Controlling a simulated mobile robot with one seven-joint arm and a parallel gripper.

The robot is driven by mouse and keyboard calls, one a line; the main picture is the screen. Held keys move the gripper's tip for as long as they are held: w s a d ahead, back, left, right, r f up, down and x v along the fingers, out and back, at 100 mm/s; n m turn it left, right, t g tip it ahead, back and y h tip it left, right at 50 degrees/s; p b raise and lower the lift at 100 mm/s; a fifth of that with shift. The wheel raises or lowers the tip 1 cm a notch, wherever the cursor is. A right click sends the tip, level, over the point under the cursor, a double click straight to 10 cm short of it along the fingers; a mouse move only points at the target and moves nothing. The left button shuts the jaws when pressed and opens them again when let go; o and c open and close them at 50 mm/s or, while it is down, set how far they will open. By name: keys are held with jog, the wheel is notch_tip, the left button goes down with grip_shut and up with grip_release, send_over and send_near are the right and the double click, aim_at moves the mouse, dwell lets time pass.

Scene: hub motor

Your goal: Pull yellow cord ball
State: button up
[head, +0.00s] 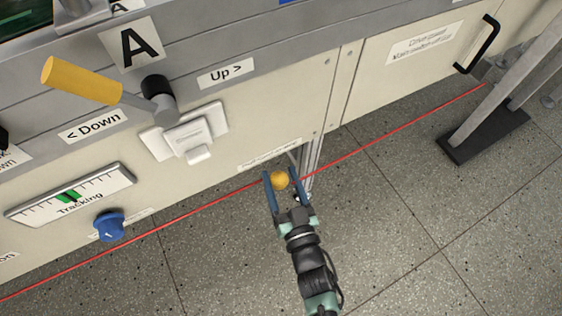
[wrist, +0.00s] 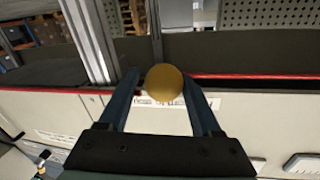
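The yellow cord ball (head: 280,180) hangs in front of the lower edge of the light machine panel in the head view. It also shows in the wrist view (wrist: 164,82), near the far ends of the fingers. My gripper (head: 279,175) has its two blue fingers apart, one on each side of the ball. In the wrist view my gripper (wrist: 163,88) shows a gap between the ball and at least the left finger. Contact with the right finger is hard to tell. The cord itself is hard to make out.
A red line (head: 215,200) runs past the ball along the machine. A metal post (head: 309,165) stands just right of the ball. The panel holds a yellow-handled lever (head: 80,80), a white switch (head: 190,132) and a blue knob (head: 109,226).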

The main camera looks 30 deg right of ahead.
jog(key=shift+o, duration=1.2)
jog(key=shift+s+d, duration=0.1)
jog(key=s+a+p, duration=0.2)
jog(key=s+p, duration=0.2)
jog(key=s, duration=0.8)
jog(key=shift+s, duration=0.4)
jog(key=shift+f, duration=0.1)
